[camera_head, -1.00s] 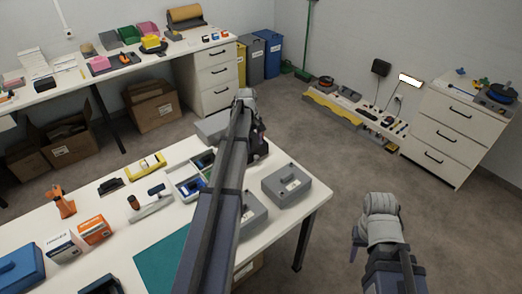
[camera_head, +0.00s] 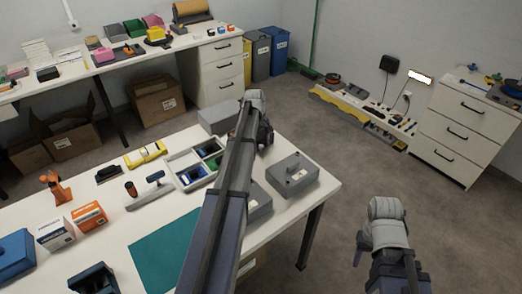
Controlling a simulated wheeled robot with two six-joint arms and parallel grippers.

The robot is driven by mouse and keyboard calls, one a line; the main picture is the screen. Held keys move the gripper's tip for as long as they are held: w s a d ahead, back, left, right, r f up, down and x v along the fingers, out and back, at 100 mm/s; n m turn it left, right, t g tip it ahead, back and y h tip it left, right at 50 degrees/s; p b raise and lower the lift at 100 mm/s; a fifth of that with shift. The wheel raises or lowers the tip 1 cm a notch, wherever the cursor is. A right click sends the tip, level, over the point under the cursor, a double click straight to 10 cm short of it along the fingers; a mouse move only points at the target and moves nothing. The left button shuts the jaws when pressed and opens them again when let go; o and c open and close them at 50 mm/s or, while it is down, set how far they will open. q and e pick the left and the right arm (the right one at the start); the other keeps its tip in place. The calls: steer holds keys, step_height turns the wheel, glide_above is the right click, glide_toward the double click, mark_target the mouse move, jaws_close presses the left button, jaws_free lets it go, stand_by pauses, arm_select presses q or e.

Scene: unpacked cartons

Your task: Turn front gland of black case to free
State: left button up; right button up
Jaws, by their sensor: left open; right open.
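A black open-topped box (camera_head: 93,281) is cut off by the bottom edge, on the near part of the white table (camera_head: 110,225). It may be the black case; no gland can be made out on it. A grey case (camera_head: 292,174) with a small knob on top sits at the table's right corner. A second grey case (camera_head: 257,205) is partly behind my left arm. My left gripper (camera_head: 262,133) is over the table's far right part, mostly hidden by its own arm, open. My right gripper (camera_head: 362,247) is open over the floor, right of the table, touching nothing.
A grey compartment tray (camera_head: 193,166), a yellow tool (camera_head: 146,154), an orange carton (camera_head: 88,217) and a blue case (camera_head: 15,256) are on the table. A teal mat (camera_head: 165,250) lies bare in front.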

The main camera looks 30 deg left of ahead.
arm_select(q)
steer(key=shift+f, duration=0.15)
steer(key=shift+c, duration=0.4)
jaws_close()
